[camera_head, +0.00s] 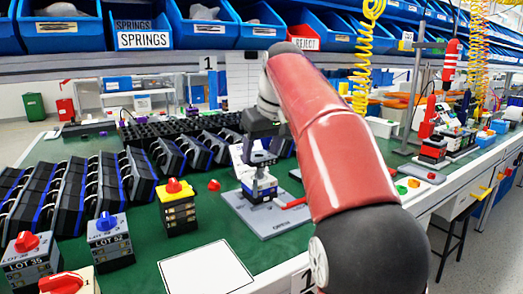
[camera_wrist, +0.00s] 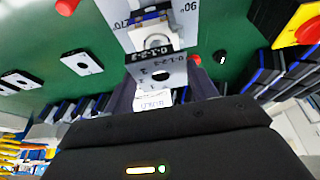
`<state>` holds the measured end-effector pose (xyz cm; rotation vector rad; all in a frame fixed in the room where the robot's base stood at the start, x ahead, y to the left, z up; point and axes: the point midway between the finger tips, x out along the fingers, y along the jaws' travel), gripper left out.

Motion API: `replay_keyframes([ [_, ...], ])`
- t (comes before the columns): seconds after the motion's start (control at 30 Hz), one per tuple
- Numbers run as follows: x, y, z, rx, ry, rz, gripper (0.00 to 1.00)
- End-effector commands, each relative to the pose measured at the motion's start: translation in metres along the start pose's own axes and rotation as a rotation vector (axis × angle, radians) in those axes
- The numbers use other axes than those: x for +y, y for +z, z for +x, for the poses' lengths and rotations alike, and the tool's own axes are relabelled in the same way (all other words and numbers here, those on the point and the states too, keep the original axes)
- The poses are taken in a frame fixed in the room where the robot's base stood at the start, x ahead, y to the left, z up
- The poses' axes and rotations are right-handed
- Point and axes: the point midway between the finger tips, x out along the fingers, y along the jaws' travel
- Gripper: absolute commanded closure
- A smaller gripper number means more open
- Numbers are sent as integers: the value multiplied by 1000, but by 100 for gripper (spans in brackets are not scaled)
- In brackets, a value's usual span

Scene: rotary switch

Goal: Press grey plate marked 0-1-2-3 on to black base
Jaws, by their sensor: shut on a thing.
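In the wrist view the grey plate (camera_wrist: 155,72), with a round hole, numbers and a dark 0-1-2-3 strip, sits between the fingers of my gripper (camera_wrist: 162,84). My gripper (camera_head: 262,150) is shut on it. In the head view the gripper points down over a switch base (camera_head: 262,190) standing on a grey fixture (camera_head: 270,222). In the wrist view a pale block of the base (camera_wrist: 150,36) shows just beyond the plate. The plate hides part of the base, and I cannot tell whether they touch.
A yellow-topped switch with a red knob (camera_head: 178,205) stands left of the fixture. Rows of black units (camera_head: 90,190) fill the left and back. A white sheet (camera_head: 205,270) lies in front. Blue bins (camera_head: 150,25) hang behind.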

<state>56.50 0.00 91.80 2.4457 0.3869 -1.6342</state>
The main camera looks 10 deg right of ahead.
Motion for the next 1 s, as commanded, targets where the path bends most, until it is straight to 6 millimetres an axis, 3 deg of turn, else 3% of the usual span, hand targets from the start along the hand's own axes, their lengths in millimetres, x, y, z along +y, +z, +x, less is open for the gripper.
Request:
replay_keyframes([
  [1.0, 0, 11, 27, 0, 0, 0, 65],
])
